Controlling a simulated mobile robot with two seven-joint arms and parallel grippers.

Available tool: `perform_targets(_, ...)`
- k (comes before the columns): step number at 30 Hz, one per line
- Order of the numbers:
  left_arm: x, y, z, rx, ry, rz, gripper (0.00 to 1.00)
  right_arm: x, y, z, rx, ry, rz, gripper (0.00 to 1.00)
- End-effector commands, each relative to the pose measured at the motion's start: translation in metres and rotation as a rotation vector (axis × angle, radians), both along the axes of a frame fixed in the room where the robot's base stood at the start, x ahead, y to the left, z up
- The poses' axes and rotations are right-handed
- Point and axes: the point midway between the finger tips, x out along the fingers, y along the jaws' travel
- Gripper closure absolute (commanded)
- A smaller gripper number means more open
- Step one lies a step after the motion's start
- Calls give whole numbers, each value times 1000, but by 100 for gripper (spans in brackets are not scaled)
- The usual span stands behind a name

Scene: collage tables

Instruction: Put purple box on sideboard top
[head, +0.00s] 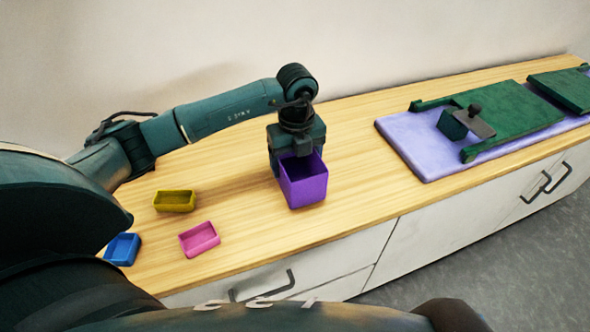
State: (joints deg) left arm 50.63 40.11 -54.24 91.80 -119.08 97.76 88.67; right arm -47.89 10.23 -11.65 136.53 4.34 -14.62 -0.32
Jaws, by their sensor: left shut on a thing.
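The purple box (304,188) is an open-topped, upright box at the middle of the wooden sideboard top (345,185). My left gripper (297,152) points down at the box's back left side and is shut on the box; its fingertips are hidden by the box. The box seems to be at or just above the wood; I cannot tell if its base touches. My right gripper is not in view.
Yellow (174,201), pink (199,239) and blue (122,249) trays lie left of the box. A lavender mat (408,143) with green panels (508,118) and a small handled green piece (452,125) lies at right. Wood between box and mat is clear. A wall stands behind.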

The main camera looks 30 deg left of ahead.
Motion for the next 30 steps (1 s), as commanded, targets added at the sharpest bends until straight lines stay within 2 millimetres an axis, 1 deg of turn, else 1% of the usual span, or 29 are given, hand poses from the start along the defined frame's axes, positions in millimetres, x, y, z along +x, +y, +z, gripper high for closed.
perform_targets(1,-1,0,-12,0,4,-1,46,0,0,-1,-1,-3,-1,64)
perform_targets(3,-1,0,-24,1,4,-1,46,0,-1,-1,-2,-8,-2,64)
perform_targets(5,-1,0,-30,0,3,-2,46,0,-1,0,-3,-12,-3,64)
perform_targets(13,0,0,-31,-1,1,-2,46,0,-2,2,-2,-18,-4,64)
perform_targets(17,0,0,-36,0,1,-2,46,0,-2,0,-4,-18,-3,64)
perform_targets(18,0,0,-34,0,1,-2,20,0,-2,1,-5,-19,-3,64)
perform_targets(25,-1,0,-34,0,1,-2,1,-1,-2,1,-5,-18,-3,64)
perform_targets(30,0,0,-34,0,1,-2,1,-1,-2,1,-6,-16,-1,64)
